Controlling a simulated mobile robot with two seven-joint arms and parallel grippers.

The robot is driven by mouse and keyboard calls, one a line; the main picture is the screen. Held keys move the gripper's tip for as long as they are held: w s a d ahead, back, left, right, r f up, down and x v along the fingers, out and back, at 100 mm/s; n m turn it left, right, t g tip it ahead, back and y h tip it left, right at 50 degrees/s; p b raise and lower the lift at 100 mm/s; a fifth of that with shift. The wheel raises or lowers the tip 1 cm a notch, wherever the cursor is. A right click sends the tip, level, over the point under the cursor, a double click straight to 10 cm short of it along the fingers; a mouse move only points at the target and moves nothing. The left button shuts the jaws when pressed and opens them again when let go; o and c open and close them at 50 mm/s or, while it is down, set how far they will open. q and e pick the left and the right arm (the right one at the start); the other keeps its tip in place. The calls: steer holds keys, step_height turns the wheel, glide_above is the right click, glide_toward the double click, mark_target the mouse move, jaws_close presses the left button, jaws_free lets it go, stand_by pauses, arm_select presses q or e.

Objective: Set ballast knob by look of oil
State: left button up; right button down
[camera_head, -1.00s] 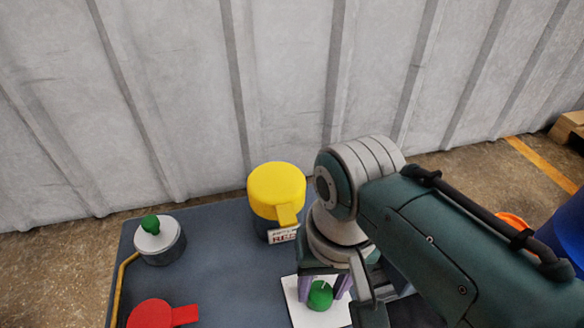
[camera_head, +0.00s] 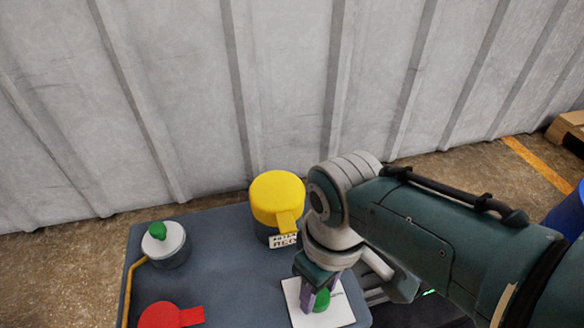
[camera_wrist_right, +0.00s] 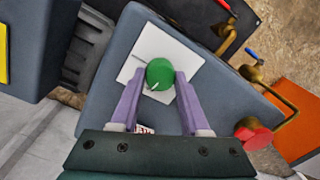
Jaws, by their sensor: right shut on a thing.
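The green ballast knob (camera_head: 322,300) sits on a white plate (camera_head: 338,316) at the near right of the dark bench top. My right gripper (camera_head: 320,292) points down with its purple fingers around it. The plate's markings are too small to read, and no oil can be made out. My left gripper is not in view.
A yellow-capped canister (camera_head: 276,196) with a printed label stands behind my wrist. A grey-white round fitting (camera_head: 167,247) with a green top is at the left. A red handle (camera_head: 165,316) lies at the near edge. Brass pipework (camera_wrist_right: 283,97) shows in the wrist view.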

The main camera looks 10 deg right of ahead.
steer(key=shift+n, duration=0.6)
steer(key=shift+c, duration=1.9)
jaws_free()
step_height(320, 180, up, 10)
steer(key=p, duration=0.8)
steer(key=shift+w+d, duration=0.15)
steer(key=shift+d, duration=0.1)
